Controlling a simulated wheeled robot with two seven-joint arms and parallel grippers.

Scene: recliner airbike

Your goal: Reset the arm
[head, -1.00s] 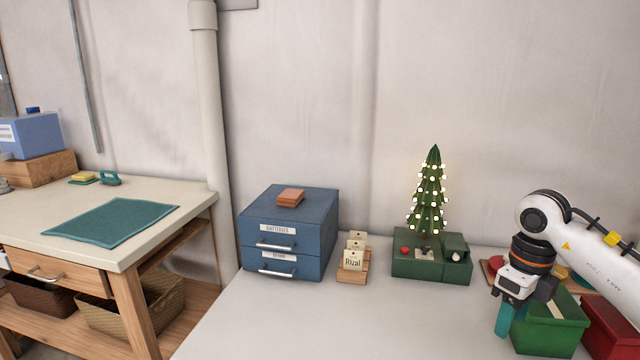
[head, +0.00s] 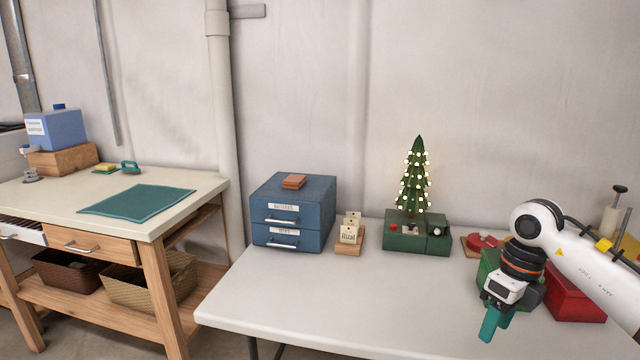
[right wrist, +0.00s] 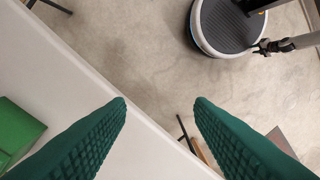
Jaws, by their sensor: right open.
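My right arm comes in from the right in the head view, and its gripper (head: 493,325) points down over the right part of the white table. In the right wrist view its two green ribbed fingers (right wrist: 160,110) stand wide apart with nothing between them. Below them are the white table's edge and the floor. My left gripper does not show in the head view.
The white table (head: 330,310) holds a blue drawer box (head: 322,215), a card holder (head: 347,236), a lit small tree (head: 416,180) on a green base, and a red box (head: 575,295). A wooden workbench (head: 160,290) stands left. The table's front middle is clear.

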